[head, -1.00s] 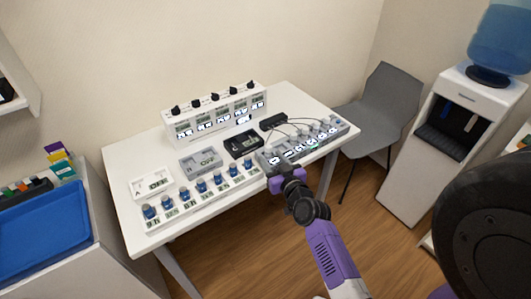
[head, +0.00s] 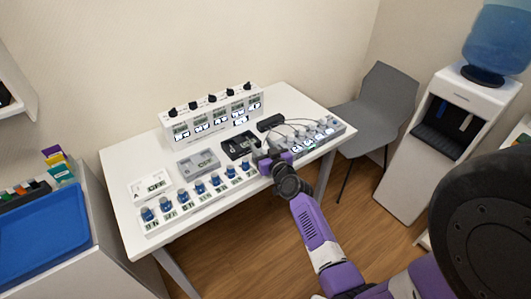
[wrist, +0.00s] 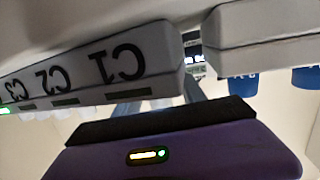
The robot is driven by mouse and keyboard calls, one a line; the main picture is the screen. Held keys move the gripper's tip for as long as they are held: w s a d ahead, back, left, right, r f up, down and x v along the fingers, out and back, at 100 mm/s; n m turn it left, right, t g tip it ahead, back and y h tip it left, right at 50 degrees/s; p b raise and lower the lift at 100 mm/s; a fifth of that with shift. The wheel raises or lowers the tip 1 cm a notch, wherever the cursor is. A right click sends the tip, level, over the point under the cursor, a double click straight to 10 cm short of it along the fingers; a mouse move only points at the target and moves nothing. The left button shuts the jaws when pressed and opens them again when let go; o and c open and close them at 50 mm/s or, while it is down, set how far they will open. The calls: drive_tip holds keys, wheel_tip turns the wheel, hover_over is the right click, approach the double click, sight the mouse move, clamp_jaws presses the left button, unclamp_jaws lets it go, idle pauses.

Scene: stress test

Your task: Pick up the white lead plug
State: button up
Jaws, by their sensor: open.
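My gripper (head: 270,157) is at the left end of the grey socket strip (head: 325,135), by the table's front edge. In the wrist view the strip appears upside down (wrist: 90,70), with labels C1, C2 and C3. The purple gripper body fills the bottom of that view, and its grey fingers (wrist: 160,98) are apart and partly hidden by the strip. Thin leads (head: 290,122) arch from a black box (head: 269,124) to the strip. I cannot make out for certain which lead end is the white plug; the gripper and strip hide part of that area.
A row of blue-knobbed units (head: 200,188) lies left of my gripper. Behind are a black tray (head: 238,146), a grey tray (head: 198,164) and a white tray (head: 150,186). A white panel with black knobs (head: 212,115) stands at the back. A grey chair (head: 380,105) is at right.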

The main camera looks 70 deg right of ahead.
clamp_jaws()
drive_tip(key=shift+r, duration=0.1)
